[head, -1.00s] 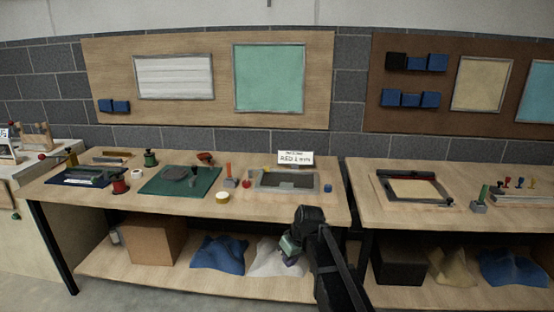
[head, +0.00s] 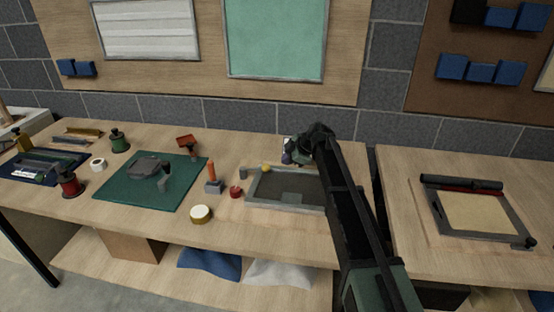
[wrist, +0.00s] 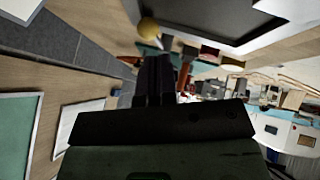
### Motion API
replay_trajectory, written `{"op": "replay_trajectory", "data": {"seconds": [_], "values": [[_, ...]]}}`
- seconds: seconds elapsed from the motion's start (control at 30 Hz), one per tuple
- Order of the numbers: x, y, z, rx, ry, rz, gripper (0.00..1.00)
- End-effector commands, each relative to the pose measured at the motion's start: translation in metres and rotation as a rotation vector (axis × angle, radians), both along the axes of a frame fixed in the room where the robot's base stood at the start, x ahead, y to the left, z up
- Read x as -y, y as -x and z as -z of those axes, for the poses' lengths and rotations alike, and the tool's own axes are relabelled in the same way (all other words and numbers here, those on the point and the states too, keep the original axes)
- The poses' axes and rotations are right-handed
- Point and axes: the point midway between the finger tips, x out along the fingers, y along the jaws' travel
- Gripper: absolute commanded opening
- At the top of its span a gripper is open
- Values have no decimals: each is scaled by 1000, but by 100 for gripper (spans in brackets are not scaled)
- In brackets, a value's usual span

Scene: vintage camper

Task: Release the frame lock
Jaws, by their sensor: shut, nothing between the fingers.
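A grey rectangular frame (head: 250,203) with a dark sunken middle lies on the wooden bench in the head view; my arm covers its right end. A small yellow knob (head: 265,168) sits at its back left corner; I cannot tell for sure that it is the lock. My gripper (head: 288,156) is above the bench behind the frame, right of the knob and apart from it. In the wrist view my dark fingers (wrist: 158,78) are shut and empty, with the yellow knob (wrist: 148,28) just beyond their tips and the frame (wrist: 250,38) at upper right.
Left of the frame stand a red knob (head: 235,191), an orange-handled stamp (head: 213,180) and a tape roll (head: 201,214). A green mat (head: 125,193) lies further left. A second bench with another frame (head: 435,205) is at right, across a gap.

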Motion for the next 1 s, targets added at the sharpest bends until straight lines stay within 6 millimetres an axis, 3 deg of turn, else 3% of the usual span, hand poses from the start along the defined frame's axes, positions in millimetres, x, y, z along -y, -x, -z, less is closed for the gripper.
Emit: {"op": "replay_trajectory", "data": {"seconds": [0.2, 0.57, 1.0], "values": [[0, -1, -1, 86, 35, -96, 0], [-2, -2, 3, 86, 36, -98, 0], [-43, -24, 65, 85, 37, -98, 0]]}}
